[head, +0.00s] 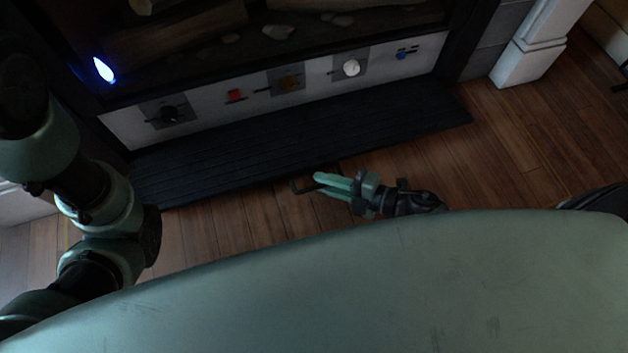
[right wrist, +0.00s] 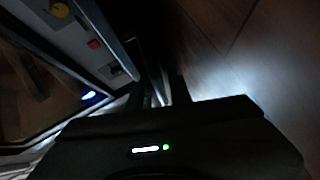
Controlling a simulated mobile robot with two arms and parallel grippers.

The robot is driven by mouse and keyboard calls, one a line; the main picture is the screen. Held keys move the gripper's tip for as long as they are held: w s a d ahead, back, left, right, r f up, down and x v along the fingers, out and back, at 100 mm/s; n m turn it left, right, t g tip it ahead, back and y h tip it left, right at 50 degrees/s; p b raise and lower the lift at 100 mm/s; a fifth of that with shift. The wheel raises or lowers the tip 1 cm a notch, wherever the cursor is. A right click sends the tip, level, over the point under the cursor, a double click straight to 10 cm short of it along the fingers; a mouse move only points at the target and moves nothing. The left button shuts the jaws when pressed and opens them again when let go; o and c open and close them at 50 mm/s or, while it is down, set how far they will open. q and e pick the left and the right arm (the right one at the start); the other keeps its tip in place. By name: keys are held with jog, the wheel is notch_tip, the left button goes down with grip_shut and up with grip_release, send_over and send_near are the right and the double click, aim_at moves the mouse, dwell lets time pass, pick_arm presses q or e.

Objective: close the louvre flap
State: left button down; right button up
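The louvre flap (head: 300,130) is a long dark slatted panel below the white control strip in the head view. It stands out from the fireplace front over the floor, swung open. A thin dark handle (head: 299,188) shows at its near edge. My right gripper (head: 319,184) is at this handle, its two green fingers close together and overlapping it. I cannot tell whether they grip it. In the right wrist view the flap is a grey strip (right wrist: 104,38) left of the dark fingers (right wrist: 161,92). My left arm shows at the left, its gripper out of view.
Logs (head: 175,30) lie behind the firebox opening. A white pillar (head: 535,50) stands right. Wooden floor (head: 500,160) is clear there.

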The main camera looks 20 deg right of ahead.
jog(key=shift+b+x, duration=0.45)
jog(key=shift+x, duration=0.95)
grip_shut()
jog(key=shift+d, duration=0.1)
